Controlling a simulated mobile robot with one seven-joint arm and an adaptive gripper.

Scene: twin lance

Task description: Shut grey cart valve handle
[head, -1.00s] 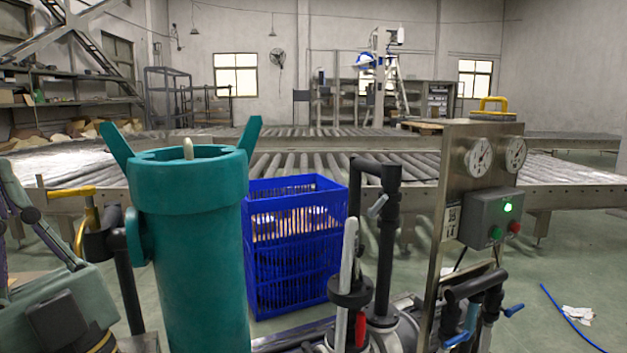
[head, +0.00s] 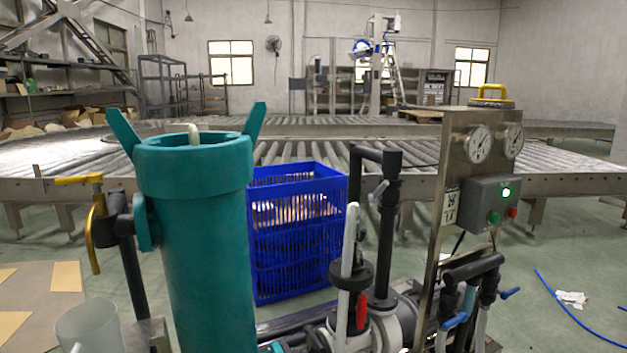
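The cart carries a tall teal filter housing (head: 200,230), black pipes and a steel gauge panel (head: 452,150). A small grey valve handle (head: 378,190) sits on the upright black pipe (head: 386,235) in the middle. It slants up to the right, against the pipe. A long pale grey bar (head: 348,245) stands nearly upright left of that pipe. A red handle (head: 361,310) is low beside it. Blue handles are on the right pipes (head: 456,320) and (head: 510,292). A yellow handle (head: 95,240) hangs on the left pipe. My gripper is not in view.
A blue crate (head: 298,235) stands behind the cart. Roller conveyors (head: 320,155) run across behind it. A grey cylindrical object (head: 90,328) and a board (head: 40,290) are at lower left.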

